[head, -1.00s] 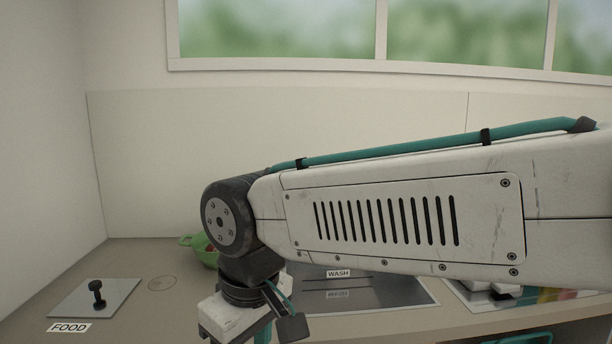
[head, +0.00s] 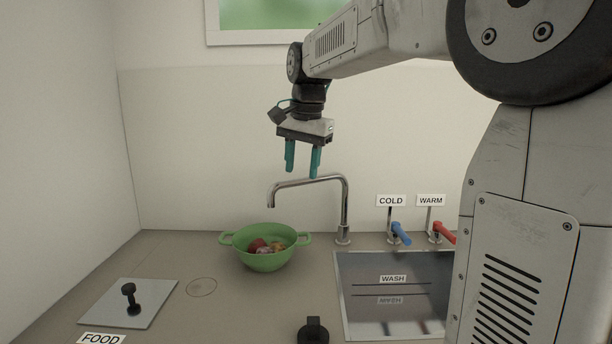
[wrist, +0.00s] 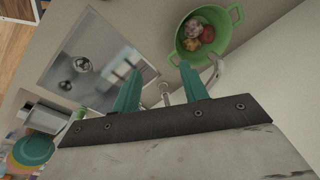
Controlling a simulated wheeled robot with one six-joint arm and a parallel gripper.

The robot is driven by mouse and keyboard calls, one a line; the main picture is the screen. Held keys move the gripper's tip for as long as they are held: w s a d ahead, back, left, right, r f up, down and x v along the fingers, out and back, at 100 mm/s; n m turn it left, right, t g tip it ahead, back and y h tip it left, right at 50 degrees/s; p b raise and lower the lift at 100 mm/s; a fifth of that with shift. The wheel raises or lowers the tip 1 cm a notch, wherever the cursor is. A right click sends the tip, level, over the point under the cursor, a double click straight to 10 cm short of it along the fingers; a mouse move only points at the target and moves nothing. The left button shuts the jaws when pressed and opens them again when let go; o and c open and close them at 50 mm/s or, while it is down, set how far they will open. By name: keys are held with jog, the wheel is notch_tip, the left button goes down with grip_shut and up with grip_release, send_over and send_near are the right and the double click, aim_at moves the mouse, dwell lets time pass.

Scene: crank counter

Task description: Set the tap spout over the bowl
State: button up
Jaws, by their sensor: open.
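The chrome tap (head: 347,208) stands behind the sink, and its spout (head: 310,182) reaches left with its end turned down. The green two-handled bowl (head: 265,262), holding several red and yellow pieces, sits on the counter left of the sink. In the head view the spout's end appears above the bowl's back part; in the wrist view the end (wrist: 218,68) shows by the bowl's rim (wrist: 178,40). I cannot tell exactly how they line up in depth. My gripper (head: 302,173) is open and empty, pointing down, with its teal fingers just above the spout in the head view.
The sink (head: 395,295) with its WASH label lies at right. Blue COLD (head: 400,233) and red WARM (head: 444,233) levers stand behind it. A plate with a black knob (head: 129,298) is at front left. Another black knob (head: 313,330) is at the front edge.

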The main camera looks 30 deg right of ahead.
jog(key=w+d+m, duration=0.7)
jog(key=w+d, duration=0.5)
jog(key=w, duration=0.2)
jog(key=f, duration=0.2)
jog(key=w+f, duration=0.1)
jog(key=f, duration=0.5)
jog(key=shift+w+a+f, duration=0.1)
jog(key=shift+w+f, duration=0.05)
jog(key=shift+w, duration=0.2)
grip_shut()
